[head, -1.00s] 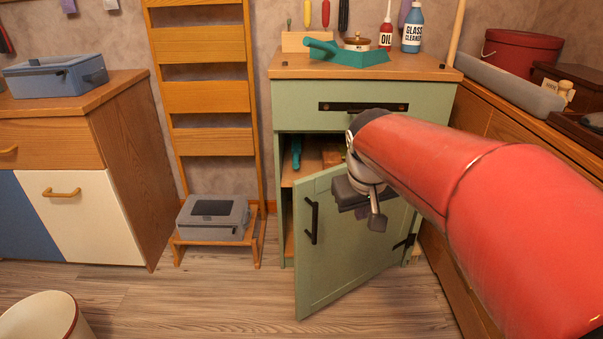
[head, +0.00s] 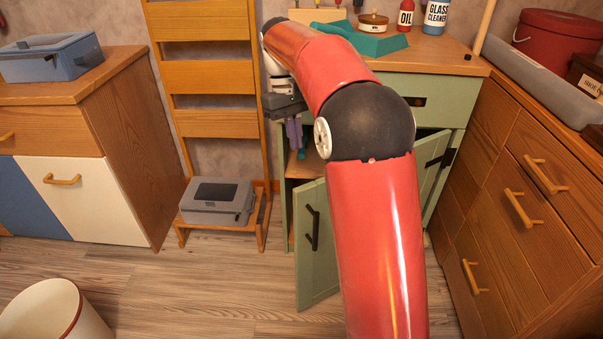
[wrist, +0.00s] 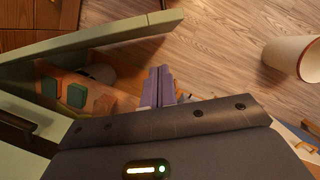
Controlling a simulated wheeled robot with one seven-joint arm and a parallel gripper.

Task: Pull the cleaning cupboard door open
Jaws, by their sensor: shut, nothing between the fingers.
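The green cupboard door (head: 318,270) stands partly open, with its black bar handle (head: 312,228) on the outer face near the free edge. My red arm hides much of it. In the wrist view the door (wrist: 120,32) shows from above as a pale green strip, with the open gap below it. My gripper (head: 297,146) points down at the left side of the cupboard opening. In the wrist view its purple fingers (wrist: 160,75) are together and empty, in the gap near the door's free end. They appear apart from the door and handle.
Items (wrist: 75,95) lie inside the cupboard. A grey box (head: 216,202) sits on a low wooden step left of the cupboard. A white bin (head: 50,315) stands at the front left. Wooden drawers (head: 530,190) border the right. The floor left of the door is clear.

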